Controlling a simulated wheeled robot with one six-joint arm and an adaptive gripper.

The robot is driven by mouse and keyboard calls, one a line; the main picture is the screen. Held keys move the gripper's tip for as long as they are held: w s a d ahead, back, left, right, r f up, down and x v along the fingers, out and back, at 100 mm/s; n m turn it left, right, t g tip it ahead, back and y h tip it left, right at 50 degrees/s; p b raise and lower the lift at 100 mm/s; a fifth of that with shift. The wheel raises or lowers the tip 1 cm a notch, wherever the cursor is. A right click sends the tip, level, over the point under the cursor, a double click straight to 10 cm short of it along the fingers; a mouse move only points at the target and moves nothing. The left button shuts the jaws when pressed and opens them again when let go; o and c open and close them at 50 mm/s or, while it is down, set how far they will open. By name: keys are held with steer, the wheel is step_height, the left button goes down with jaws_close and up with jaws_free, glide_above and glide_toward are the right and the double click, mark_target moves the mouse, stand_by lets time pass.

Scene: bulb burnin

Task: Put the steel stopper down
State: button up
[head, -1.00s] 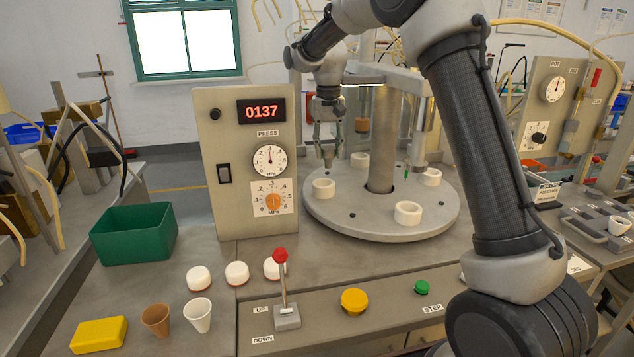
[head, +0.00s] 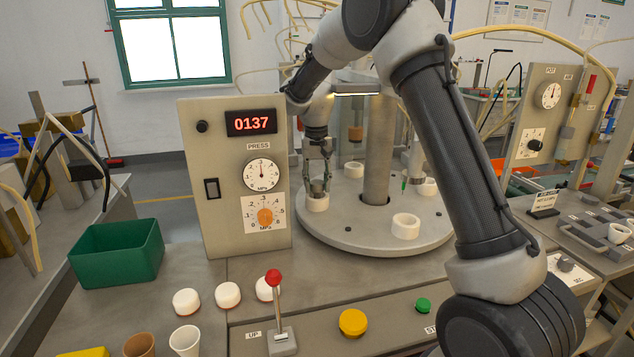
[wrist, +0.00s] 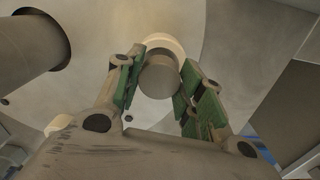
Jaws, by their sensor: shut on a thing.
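My gripper (head: 317,190) is low over the round turntable (head: 350,238), directly above a white ring-shaped holder (head: 317,204) at its left side. In the wrist view my gripper (wrist: 158,84) is shut on the steel stopper (wrist: 159,80), a dull grey cylinder seen end-on between the green-padded fingers. The white holder (wrist: 165,41) shows behind the stopper, its rim partly covered by it.
Another white holder (head: 406,226) stands at the turntable's front, with more farther back. The central post (head: 378,150) is right of my gripper. The press panel (head: 234,215) stands close on the left. A red-knobbed lever (head: 275,300) and yellow button (head: 353,322) are in front.

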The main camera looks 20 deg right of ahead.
mark_target(317, 182)
steer(key=shift+f, duration=0.55)
steer(key=o, duration=1.1)
steer(key=shift+r, duration=0.1)
step_height(317, 182, up, 13)
